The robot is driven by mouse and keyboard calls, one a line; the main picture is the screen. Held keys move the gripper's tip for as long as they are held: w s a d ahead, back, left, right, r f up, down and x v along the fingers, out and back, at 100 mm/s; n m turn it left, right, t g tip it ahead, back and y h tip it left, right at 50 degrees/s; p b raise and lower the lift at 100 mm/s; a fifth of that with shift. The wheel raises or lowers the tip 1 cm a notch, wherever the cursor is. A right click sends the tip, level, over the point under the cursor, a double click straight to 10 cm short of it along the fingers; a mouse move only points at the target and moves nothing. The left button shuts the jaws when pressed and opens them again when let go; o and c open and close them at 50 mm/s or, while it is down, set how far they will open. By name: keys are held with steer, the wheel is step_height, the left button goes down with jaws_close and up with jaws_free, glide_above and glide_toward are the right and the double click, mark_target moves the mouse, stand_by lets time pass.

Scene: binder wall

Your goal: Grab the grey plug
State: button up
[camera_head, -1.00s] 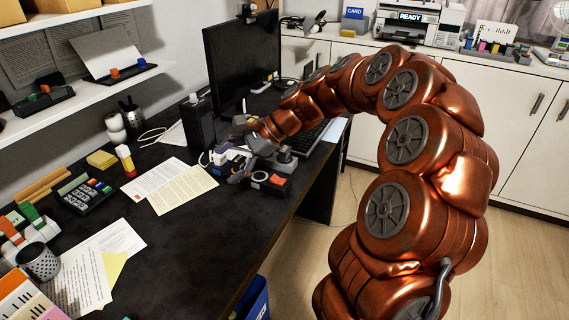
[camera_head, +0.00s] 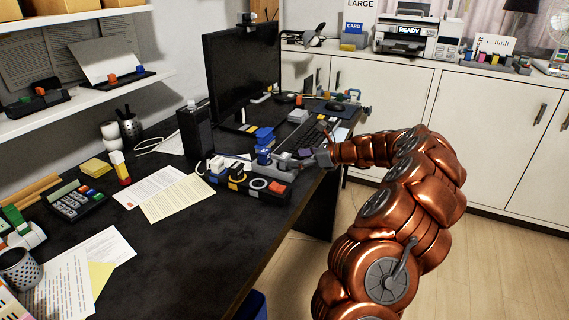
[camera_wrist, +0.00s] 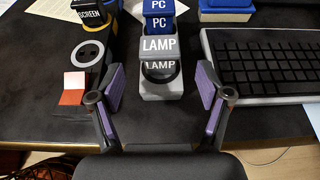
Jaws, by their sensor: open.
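The grey plug (camera_wrist: 158,46), labelled LAMP, stands in a grey socket block (camera_wrist: 162,87) at the near desk edge in the wrist view. A second LAMP label shows on the block below it. My gripper (camera_wrist: 160,70) is open and empty, with one purple-padded finger on each side of the grey block and plug. The fingers appear apart from them. In the head view my gripper (camera_head: 308,157) is at the desk's right edge, beside the blue plug (camera_head: 264,138). The grey plug is hard to make out there.
The blue plug, labelled PC, stands right behind the grey one. A black power strip (camera_wrist: 95,50) with a black SCREEN plug (camera_wrist: 88,17) and a red switch (camera_wrist: 73,88) lies to the left. A keyboard (camera_wrist: 270,66) lies close on the right.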

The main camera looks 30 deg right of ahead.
mark_target(290, 158)
steer(key=shift+r+b+x, duration=0.2)
steer(key=shift+b+x, duration=0.15)
steer(key=shift+x, duration=2.35)
steer(key=shift+c, duration=0.4)
steer(key=c, duration=1.2)
